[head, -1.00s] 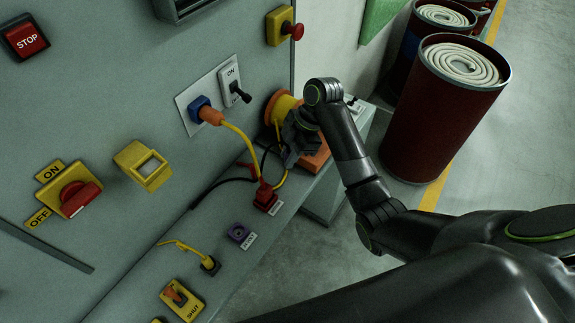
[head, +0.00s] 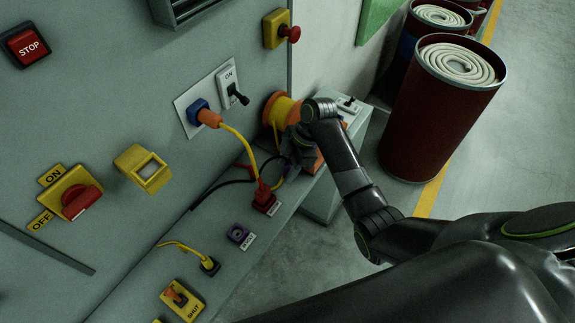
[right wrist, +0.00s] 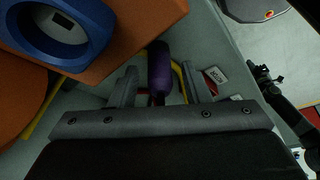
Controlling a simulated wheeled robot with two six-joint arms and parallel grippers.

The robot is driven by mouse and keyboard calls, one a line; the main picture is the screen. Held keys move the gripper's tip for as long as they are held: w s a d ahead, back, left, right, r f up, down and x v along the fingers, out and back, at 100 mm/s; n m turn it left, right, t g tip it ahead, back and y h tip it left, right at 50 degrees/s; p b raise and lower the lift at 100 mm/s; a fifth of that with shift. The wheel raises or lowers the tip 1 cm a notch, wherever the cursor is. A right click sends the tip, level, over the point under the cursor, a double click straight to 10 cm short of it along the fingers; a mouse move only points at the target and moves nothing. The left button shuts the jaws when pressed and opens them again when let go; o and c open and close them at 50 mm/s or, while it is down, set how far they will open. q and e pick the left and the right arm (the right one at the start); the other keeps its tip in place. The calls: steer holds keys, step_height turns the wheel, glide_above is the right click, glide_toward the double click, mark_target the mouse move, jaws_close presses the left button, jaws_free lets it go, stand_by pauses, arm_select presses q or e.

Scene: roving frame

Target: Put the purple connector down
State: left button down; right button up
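The purple connector (right wrist: 160,70) shows in the right wrist view, lying between the two fingers of my right gripper (right wrist: 163,88). A narrow gap shows on each side of it, so the fingers look open around it. In the head view my right gripper (head: 299,154) is low over the far end of the grey ledge (head: 222,262), beside the orange reel (head: 272,104), and it hides most of the connector there. A purple socket (head: 238,235) with a label sits on the ledge nearer to me. My left gripper is not in view.
A red plug (head: 265,198) and a yellow cable plug (head: 210,265) stand on the ledge. A blue and orange plug (head: 203,113) is in the wall panel. An orange block (right wrist: 140,25) is close to my right gripper. Dark red hose drums (head: 440,110) stand at right.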

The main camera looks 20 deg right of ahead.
steer(key=shift+r, duration=0.25)
steer(key=p+v, duration=0.2)
steer(key=v, duration=1)
steer(key=shift+f, duration=0.15)
